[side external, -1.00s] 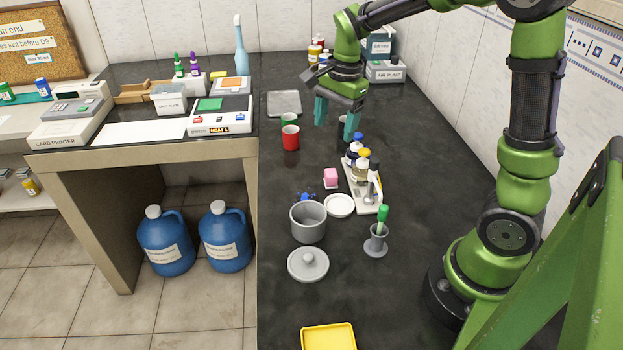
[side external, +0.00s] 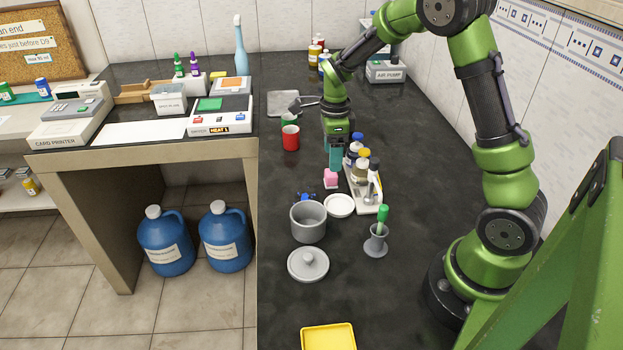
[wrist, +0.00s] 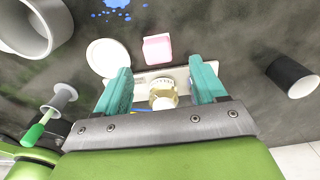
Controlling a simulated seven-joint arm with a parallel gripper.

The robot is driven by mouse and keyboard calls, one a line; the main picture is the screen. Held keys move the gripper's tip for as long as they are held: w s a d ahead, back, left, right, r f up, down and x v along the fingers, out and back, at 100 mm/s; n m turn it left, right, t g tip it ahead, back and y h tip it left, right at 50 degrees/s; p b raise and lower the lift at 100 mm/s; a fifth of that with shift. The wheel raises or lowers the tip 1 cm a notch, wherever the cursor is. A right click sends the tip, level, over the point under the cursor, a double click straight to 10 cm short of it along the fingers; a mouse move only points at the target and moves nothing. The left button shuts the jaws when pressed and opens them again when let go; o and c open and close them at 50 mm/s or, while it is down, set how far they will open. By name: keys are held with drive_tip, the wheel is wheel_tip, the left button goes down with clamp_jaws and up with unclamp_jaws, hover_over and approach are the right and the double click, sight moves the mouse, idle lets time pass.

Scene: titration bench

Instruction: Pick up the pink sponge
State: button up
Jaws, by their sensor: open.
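The pink sponge (side external: 331,178) is a small block on the dark bench, just left of the white bottle tray (side external: 376,207). In the wrist view the sponge (wrist: 157,47) lies beyond the fingertips, roughly centred between them and apart from both. My gripper (side external: 335,165) points down, close behind the sponge in the side view and above it. Its teal fingers are spread, with nothing held between them in the wrist view (wrist: 161,75). A bottle with a pale cap (wrist: 163,93) shows below and between the fingers.
A white dish (side external: 340,205), grey pot (side external: 308,222), pot lid (side external: 308,264) and blue spill (side external: 306,197) lie near the sponge. A red mug (side external: 290,138) stands behind.

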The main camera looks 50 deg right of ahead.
sight(331, 178)
drive_tip(key=shift+a+f, duration=0.2)
drive_tip(key=shift+f, duration=2.95)
drive_tip(key=shift+c, duration=0.3)
drive_tip(key=c, duration=1)
